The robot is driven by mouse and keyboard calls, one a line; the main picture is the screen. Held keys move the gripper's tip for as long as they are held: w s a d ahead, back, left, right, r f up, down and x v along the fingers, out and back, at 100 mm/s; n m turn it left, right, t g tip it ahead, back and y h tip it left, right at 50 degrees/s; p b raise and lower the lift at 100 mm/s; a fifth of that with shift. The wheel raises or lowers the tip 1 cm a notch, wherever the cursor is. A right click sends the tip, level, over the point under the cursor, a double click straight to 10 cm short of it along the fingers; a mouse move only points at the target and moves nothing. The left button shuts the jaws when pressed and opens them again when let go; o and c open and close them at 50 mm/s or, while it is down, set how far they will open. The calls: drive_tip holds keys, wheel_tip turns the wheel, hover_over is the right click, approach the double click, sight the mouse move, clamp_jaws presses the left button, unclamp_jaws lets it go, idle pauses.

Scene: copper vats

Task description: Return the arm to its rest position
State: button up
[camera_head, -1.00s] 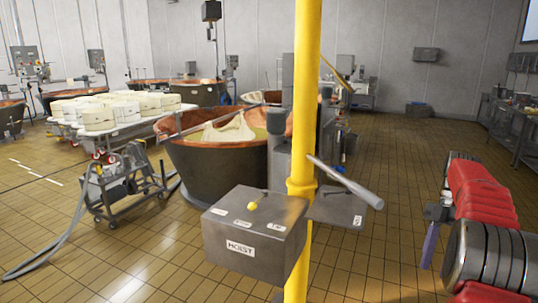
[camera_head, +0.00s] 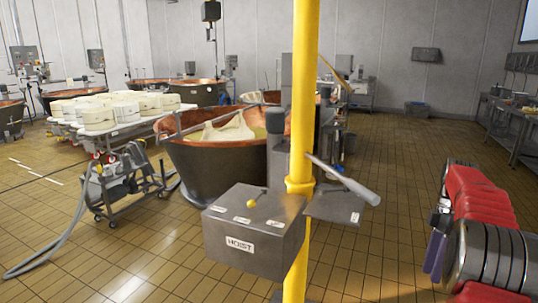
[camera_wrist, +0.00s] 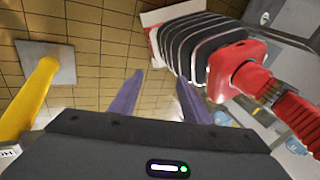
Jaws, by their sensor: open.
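My gripper (camera_wrist: 157,98) shows in the wrist view as two purple fingers spread apart, with only tiled floor between them. It is open and empty. In the head view its purple fingers (camera_head: 435,250) show at the right, beside my folded red and grey arm (camera_head: 482,205). It is well clear of the yellow pole (camera_head: 303,110) and the hoist box (camera_head: 250,240).
A grey handle (camera_head: 345,183) sticks out right of the pole. A copper vat (camera_head: 215,165) and a wheeled cart (camera_head: 125,180) stand beyond. A bench (camera_head: 510,130) lines the right wall. Floor between is clear.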

drive_tip(key=s+a+r+m+t+h, duration=0.1)
drive_tip(key=s+a+m+t, duration=0.2)
drive_tip(key=s+a, duration=0.4)
drive_tip(key=s+a+r+m+t+h, duration=0.1)
drive_tip(key=s+a+m, duration=0.5)
drive_tip(key=a, duration=0.8)
drive_tip(key=s+a+r+m+t+h, duration=0.1)
drive_tip(key=s+a+r+m+t, duration=0.1)
drive_tip(key=s+a+m+t, duration=0.2)
drive_tip(key=shift+s+a+r+m+t, duration=0.3)
drive_tip(key=shift+s+a+t, duration=0.4)
drive_tip(key=shift+s+a, duration=2.15)
